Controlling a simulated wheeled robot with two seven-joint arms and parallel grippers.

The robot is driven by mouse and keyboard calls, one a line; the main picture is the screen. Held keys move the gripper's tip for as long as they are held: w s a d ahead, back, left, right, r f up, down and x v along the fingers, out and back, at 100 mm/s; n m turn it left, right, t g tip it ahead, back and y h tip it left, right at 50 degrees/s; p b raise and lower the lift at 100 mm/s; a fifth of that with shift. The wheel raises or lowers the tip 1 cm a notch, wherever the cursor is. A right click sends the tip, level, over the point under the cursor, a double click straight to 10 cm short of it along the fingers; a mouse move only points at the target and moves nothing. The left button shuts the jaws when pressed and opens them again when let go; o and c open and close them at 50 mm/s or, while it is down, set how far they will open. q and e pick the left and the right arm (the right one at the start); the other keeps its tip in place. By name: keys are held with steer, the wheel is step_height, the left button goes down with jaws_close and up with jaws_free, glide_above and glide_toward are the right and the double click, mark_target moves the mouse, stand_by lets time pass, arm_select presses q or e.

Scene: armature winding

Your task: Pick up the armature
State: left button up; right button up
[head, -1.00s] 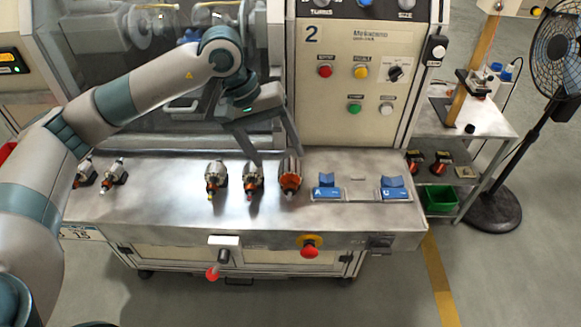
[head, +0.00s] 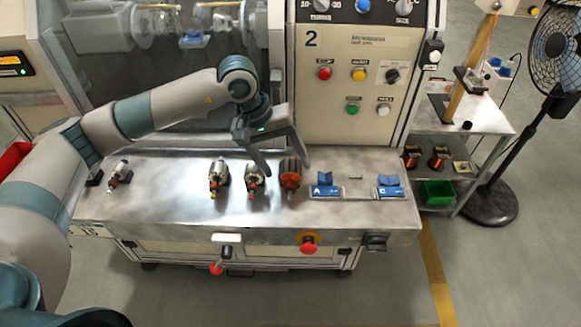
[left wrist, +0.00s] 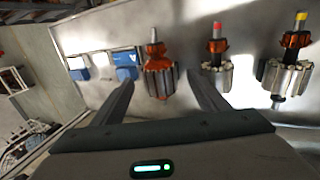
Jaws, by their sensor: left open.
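Several armatures stand in a row on the metal ledge (head: 140,215) of the machine. The orange-red armature (head: 290,174) is the rightmost of the row and also shows in the left wrist view (left wrist: 159,78), between my finger lines. Left of it stand a silver armature with a red tip (head: 254,182) and one with a yellow tip (head: 218,178). My left gripper (head: 288,168) is open and empty, its fingers pointing down over the orange-red armature. In the left wrist view its fingers (left wrist: 160,92) are on either side of that armature. My right gripper is not in view.
Two blue holders (head: 325,188) (head: 390,187) stand right of the row. Another armature (head: 118,174) is at the ledge's left. The control panel (head: 360,75) rises behind. A red emergency button (head: 309,242) is on the front face.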

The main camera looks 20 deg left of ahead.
arm_select(q)
steer(key=shift+x, duration=1)
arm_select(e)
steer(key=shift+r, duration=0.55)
arm_select(q)
steer(key=shift+r, duration=0.1)
steer(key=c, duration=1.6)
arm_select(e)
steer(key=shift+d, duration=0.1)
arm_select(q)
steer(key=shift+r, duration=0.1)
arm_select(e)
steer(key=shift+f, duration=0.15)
